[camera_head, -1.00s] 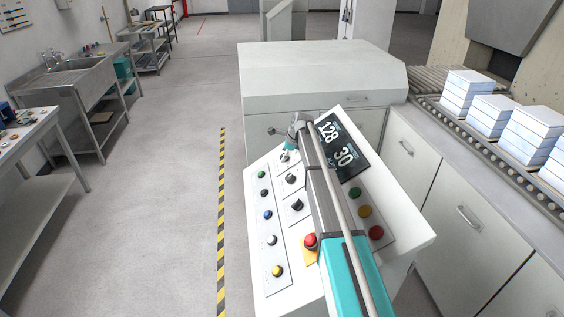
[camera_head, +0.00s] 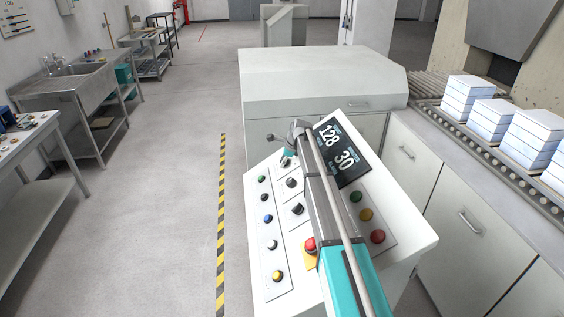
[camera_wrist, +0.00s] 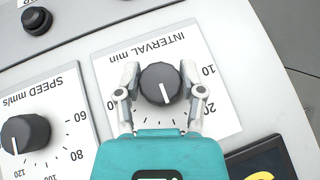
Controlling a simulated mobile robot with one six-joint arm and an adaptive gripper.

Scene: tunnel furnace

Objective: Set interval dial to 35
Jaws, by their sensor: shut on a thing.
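The interval dial (camera_wrist: 160,84) is a dark round knob on a white plate marked "INTERVAL min" in the wrist view. Its white pointer line points down in the picture, tilted slightly right, between the 20 and 40 marks. The display (camera_head: 342,150) reads 128 and 30.
The speed dial (camera_wrist: 25,133) sits beside the interval plate. A black knob (camera_wrist: 37,20) is at the upper left. Several coloured buttons and a red emergency button (camera_head: 310,244) are on the sloping panel (camera_head: 256,196). A conveyor with white stacks (camera_head: 490,118) runs at right.

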